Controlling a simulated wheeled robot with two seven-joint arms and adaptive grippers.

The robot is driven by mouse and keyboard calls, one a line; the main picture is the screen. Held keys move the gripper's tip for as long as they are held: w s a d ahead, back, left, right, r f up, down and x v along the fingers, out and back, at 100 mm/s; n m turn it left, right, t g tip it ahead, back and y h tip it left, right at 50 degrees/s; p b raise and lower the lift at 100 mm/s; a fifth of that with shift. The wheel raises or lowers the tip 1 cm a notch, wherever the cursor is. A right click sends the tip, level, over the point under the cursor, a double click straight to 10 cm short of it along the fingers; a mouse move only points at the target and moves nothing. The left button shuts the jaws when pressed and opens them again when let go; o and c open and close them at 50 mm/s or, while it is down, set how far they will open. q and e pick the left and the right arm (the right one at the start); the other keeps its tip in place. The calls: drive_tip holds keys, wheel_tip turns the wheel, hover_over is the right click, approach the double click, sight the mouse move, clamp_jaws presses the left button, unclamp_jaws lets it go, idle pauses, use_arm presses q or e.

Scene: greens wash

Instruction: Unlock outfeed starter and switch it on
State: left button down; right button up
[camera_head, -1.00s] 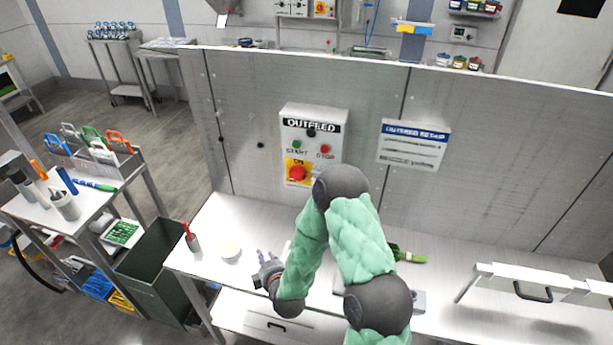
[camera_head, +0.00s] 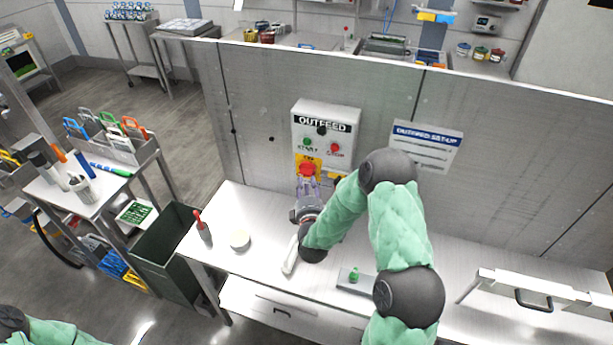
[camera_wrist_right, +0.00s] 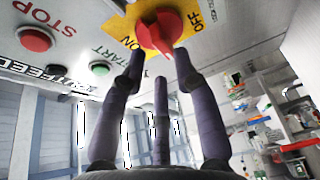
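The outfeed starter (camera_head: 325,135) is a pale box on the grey panel with a green START button, a red STOP button and a yellow plate. Its red rotary switch (camera_head: 307,168) sits on that plate, which reads ON and OFF in the right wrist view (camera_wrist_right: 158,28). My right gripper (camera_head: 307,190) is just below the switch. In the right wrist view its fingers (camera_wrist_right: 160,70) are spread and empty, with tips close to the knob; contact cannot be told. No lock can be made out on the switch. Part of my left arm shows at bottom left; its gripper is out of view.
The bench (camera_head: 262,262) holds a red-handled tool in a cup (camera_head: 203,228), a pale round dish (camera_head: 240,239), a white bar (camera_head: 290,255) and a grey plate with a green piece (camera_head: 354,275). A hinged white cover (camera_head: 525,285) stands at right. A sign (camera_head: 427,145) hangs beside the starter.

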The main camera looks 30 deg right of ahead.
sight(306, 175)
drive_tip(key=shift+x, duration=2)
clamp_jaws()
drive_tip(key=m+b, duration=0.2)
drive_tip(key=b, duration=0.3)
drive_tip(key=f+m+t+h+b, duration=0.1)
drive_tip(key=m+b, duration=0.2)
drive_tip(key=b, duration=0.2)
drive_tip(key=m+h+b, duration=0.1)
drive_tip(key=m+b, duration=0.1)
drive_tip(key=b, duration=0.3)
drive_tip(key=shift+f+m+t, duration=0.2)
drive_tip(key=shift+m+t, duration=0.1)
drive_tip(key=shift+m, duration=0.1)
drive_tip(key=m+h+b, duration=0.2)
drive_tip(key=m+b, duration=0.3)
drive_tip(key=b, duration=0.1)
drive_tip(key=m+g+h+b, duration=0.1)
drive_tip(key=m+h+b, duration=0.2)
drive_tip(key=m+b, duration=0.2)
drive_tip(key=shift+w+a+f+m+b, duration=0.15)
drive_tip(key=shift+m+b, duration=0.25)
drive_tip(key=shift+b, duration=0.25)
drive_tip(key=shift+m+g+h+b, duration=0.95)
drive_tip(key=shift+m+b, duration=0.3)
drive_tip(key=shift+m, duration=0.65)
unclamp_jaws()
